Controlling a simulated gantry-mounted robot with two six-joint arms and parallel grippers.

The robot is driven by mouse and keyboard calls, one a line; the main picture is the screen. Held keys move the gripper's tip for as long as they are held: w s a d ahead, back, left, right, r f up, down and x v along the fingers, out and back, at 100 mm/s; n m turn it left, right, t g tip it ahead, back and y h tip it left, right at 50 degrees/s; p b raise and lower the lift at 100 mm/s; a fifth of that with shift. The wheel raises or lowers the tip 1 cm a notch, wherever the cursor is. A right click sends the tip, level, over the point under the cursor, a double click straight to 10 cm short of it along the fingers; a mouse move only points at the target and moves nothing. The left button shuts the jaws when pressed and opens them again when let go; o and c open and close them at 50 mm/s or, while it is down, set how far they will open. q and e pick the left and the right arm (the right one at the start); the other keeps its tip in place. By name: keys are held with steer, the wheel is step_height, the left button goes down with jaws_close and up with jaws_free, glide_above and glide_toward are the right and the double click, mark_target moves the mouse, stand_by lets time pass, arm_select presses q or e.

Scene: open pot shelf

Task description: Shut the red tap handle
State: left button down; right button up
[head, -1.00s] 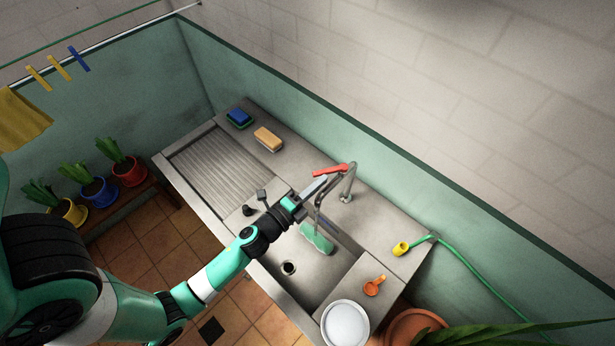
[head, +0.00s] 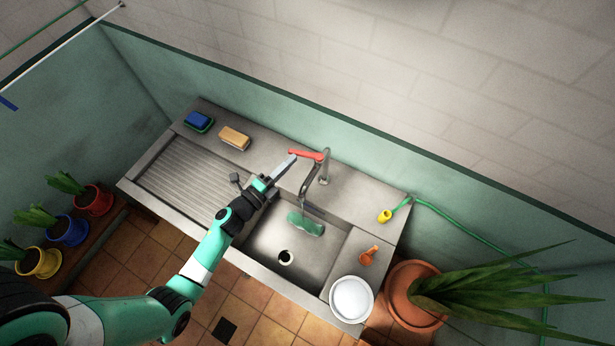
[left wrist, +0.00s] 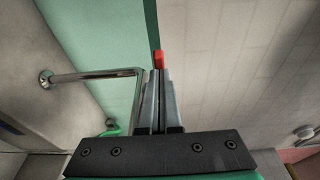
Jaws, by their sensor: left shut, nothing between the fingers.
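The red tap handle (head: 308,154) sits on top of the metal tap (head: 324,170) behind the sink basin and points to the left. My left gripper (head: 290,160) is shut and empty, with its fingertips close to the handle's left end. In the left wrist view the red handle (left wrist: 159,60) shows just beyond the tips of the shut fingers (left wrist: 160,75). I cannot tell whether they touch. The tap spout (left wrist: 95,75) shows to the left in that view. My right gripper is not in view.
A green cloth-like item (head: 306,223) lies in the basin under the spout. A blue sponge (head: 198,119) and a wooden brush (head: 235,138) lie on the back ledge. A white plate (head: 351,298), an orange scoop (head: 368,255) and a yellow hose end (head: 385,216) are at right.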

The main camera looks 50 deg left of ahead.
arm_select(q)
steer(key=shift+w+a+f, duration=0.1)
steer(key=shift+w+a, duration=0.35)
steer(key=shift+a, duration=0.2)
steer(key=shift+w+a+f, duration=0.1)
steer(key=shift+w+a, duration=0.3)
steer(key=shift+a, duration=0.2)
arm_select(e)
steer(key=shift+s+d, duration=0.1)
arm_select(q)
steer(key=shift+w+a, duration=0.1)
steer(key=shift+a, duration=0.05)
steer(key=s+a, duration=0.7)
steer(key=s, duration=0.2)
steer(key=shift+p, duration=0.45)
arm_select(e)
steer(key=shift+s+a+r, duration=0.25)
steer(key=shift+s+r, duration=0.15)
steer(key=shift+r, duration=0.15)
